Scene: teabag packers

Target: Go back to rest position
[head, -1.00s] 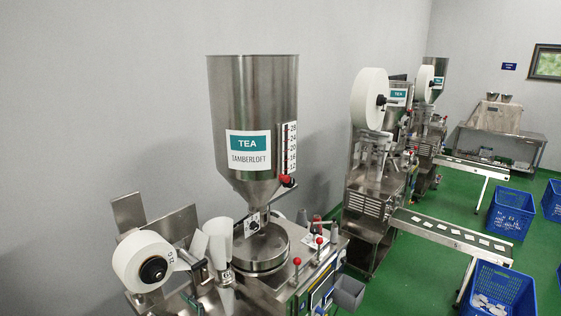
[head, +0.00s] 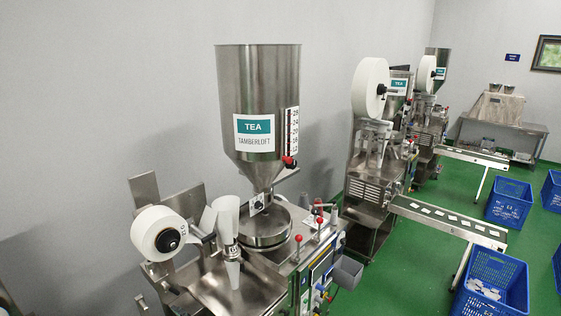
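Neither of my grippers is in the head view. The nearest teabag packer stands in the middle, with a steel hopper (head: 257,85) labelled TEA and TAMBERLOFT. Below the hopper is a round steel pan (head: 263,229). A white paper roll (head: 158,234) is mounted at the left of this machine, and a white forming tube (head: 229,222) stands between the roll and the pan. Several red-knobbed levers (head: 320,221) rise at its right side.
Two more packers stand behind to the right, with a large white roll (head: 369,87) on the nearer one. A conveyor (head: 447,221) carries white bags toward a blue crate (head: 492,283). Another blue crate (head: 509,203) stands farther back. Green floor (head: 420,273) is clear between them.

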